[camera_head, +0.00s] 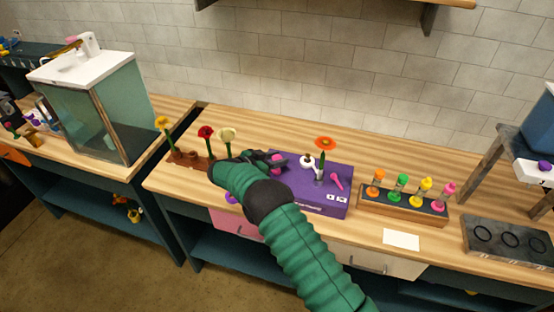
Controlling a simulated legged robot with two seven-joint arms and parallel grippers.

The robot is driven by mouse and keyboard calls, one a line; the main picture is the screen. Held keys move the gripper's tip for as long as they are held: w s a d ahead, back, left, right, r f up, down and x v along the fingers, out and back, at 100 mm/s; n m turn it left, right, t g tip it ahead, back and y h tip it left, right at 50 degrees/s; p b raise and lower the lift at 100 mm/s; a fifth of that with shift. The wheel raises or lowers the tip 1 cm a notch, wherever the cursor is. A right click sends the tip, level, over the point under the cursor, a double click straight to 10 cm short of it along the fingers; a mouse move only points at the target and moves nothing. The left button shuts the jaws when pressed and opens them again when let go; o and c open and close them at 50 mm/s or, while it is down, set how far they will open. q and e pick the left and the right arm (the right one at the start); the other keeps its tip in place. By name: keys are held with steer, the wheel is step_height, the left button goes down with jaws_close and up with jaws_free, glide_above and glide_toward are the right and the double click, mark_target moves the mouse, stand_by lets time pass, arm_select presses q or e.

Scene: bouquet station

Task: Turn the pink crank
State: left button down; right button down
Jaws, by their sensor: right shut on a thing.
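The purple box (318,205) stands on the wooden counter. A pink crank (277,161) shows at its back left, partly hidden by my right gripper (268,160). The dark fingers of this gripper are shut on the crank; the exact contact is small and partly covered by my green arm, which comes in from the lower right. A second pink part (336,181), like a small lever, sits on the right of the box's top. My left gripper is not in view.
A brown holder (190,159) with red, yellow and cream flowers stands left of the box. A wooden rack (400,209) with several coloured-top vials is to the right, with a white card (401,239) in front. A dark tray (508,240) lies further right. A glass tank (95,110) stands at left.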

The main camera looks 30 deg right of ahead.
steer(key=c, duration=1.2)
jaws_free()
steer(key=shift+w+r, duration=0.1)
steer(key=shift+r, duration=0.15)
steer(key=shift+c, duration=0.2)
steer(key=shift+o, duration=1.2)
steer(key=shift+f, duration=0.1)
steer(key=b+v, duration=0.3)
steer(key=v, duration=1.4)
steer(key=shift+f, duration=0.15)
